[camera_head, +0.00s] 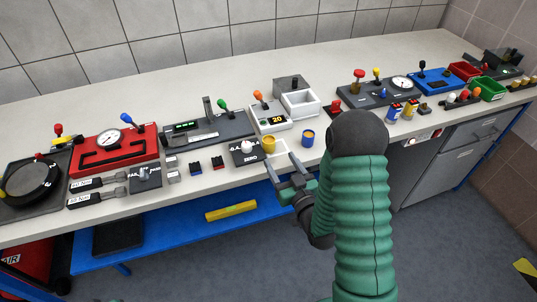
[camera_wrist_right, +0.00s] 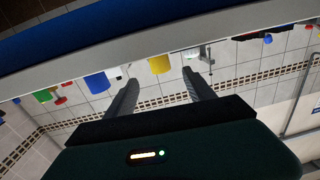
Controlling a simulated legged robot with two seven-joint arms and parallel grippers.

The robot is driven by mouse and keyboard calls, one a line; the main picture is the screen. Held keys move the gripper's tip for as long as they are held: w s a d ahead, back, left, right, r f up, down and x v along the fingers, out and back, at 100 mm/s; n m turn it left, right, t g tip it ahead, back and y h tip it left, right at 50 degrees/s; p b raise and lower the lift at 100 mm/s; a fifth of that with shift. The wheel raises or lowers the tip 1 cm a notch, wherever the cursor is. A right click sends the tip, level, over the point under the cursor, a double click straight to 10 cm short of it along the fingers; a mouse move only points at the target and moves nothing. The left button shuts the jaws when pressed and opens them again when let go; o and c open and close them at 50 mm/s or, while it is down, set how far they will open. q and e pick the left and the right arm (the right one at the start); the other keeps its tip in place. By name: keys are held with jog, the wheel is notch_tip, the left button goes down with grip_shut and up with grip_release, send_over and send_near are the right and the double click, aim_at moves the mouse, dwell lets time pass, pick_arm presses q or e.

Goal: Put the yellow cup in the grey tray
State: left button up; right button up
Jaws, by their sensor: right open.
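The yellow cup (camera_head: 268,143) stands near the front edge of the bench, just beyond my right gripper. It also shows in the right wrist view (camera_wrist_right: 159,64), ahead of the gap between the fingers. My right gripper (camera_head: 281,160) is open, with nothing between its fingers (camera_wrist_right: 160,78); its tips are close to the cup but appear apart from it. A light grey open tray (camera_head: 300,104) stands farther back and to the right of the cup and looks empty. My left gripper is in neither view.
A blue cup (camera_head: 308,137) stands right of the yellow cup. A pale square (camera_head: 282,146) lies by my fingertips. A black box marked ZERO (camera_head: 245,154) is left of the cup, and a scale-like device reading 20 (camera_head: 272,121) is behind it. A yellow bar (camera_head: 231,211) lies on the blue lower shelf.

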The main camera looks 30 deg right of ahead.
aim_at(272, 146)
jog(key=shift+w+d+f+b, duration=0.2)
jog(key=shift+w+f+b, duration=0.3)
jog(key=shift+w+b, duration=0.35)
jog(key=w, duration=0.1)
jog(key=w+p, duration=0.1)
jog(key=w, duration=0.1)
jog(key=w+d+r, duration=0.1)
jog(key=w, duration=0.5)
jog(key=w+d, duration=0.1)
jog(key=w, duration=0.1)
jog(key=shift+r+p, duration=0.35)
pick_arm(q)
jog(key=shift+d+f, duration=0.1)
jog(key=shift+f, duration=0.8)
pick_arm(e)
grip_shut()
jog(key=shift+r, duration=0.1)
